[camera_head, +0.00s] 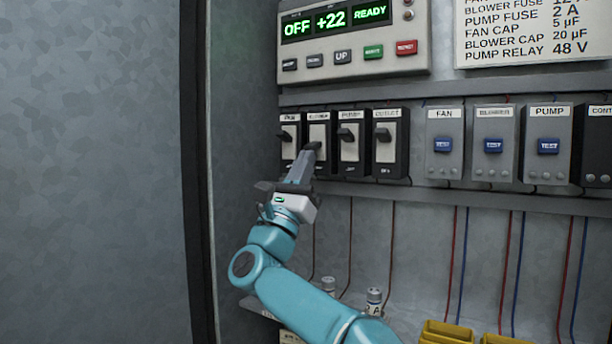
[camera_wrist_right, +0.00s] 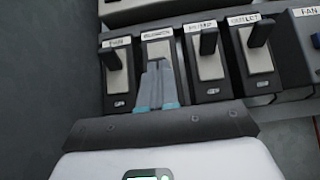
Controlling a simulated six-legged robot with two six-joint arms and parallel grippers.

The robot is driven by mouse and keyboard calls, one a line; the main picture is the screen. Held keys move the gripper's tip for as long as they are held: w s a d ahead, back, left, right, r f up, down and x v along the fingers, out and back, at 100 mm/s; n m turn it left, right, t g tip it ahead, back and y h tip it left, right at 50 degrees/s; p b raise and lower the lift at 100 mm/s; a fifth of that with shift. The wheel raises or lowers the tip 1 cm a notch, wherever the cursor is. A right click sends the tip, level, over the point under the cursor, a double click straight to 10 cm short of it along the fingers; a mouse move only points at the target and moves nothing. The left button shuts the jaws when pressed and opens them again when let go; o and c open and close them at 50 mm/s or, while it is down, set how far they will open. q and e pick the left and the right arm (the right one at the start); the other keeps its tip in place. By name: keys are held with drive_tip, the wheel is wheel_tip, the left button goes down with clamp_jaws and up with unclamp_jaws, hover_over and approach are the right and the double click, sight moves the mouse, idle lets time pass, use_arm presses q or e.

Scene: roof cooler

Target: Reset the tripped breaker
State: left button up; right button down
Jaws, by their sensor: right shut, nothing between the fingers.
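A row of black breakers with light faces and dark levers sits on the cabinet's back wall. From left they are the fan breaker (camera_head: 289,136), the blower breaker (camera_head: 318,132), the pump breaker (camera_head: 349,143) and the outlet breaker (camera_head: 386,142). The fan, pump and outlet levers stick out in the upper part of their faces. My right gripper (camera_head: 312,150) is shut and empty, its fingertips at the blower breaker. In the right wrist view the fingers (camera_wrist_right: 157,85) cover the blower's lower face and hide its lever; I cannot tell whether they touch. My left gripper is out of view.
A control panel (camera_head: 352,45) above reads OFF, +22, READY. Relay modules (camera_head: 444,143) with blue test buttons stand right of the breakers. Wires hang below. Small cylinders (camera_head: 374,300) and yellow bins (camera_head: 446,332) are at the bottom. The cabinet's side wall (camera_head: 240,130) is close on the left.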

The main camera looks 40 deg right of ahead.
drive_tip(key=r+y+p, duration=0.1)
drive_tip(key=y, duration=0.1)
drive_tip(key=a+r+g+y+p, duration=0.1)
drive_tip(key=r+y+p, duration=0.1)
drive_tip(key=shift+s+r+y, duration=0.15)
drive_tip(key=shift+r+y, duration=0.1)
drive_tip(key=shift+y, duration=0.05)
idle(0.5)
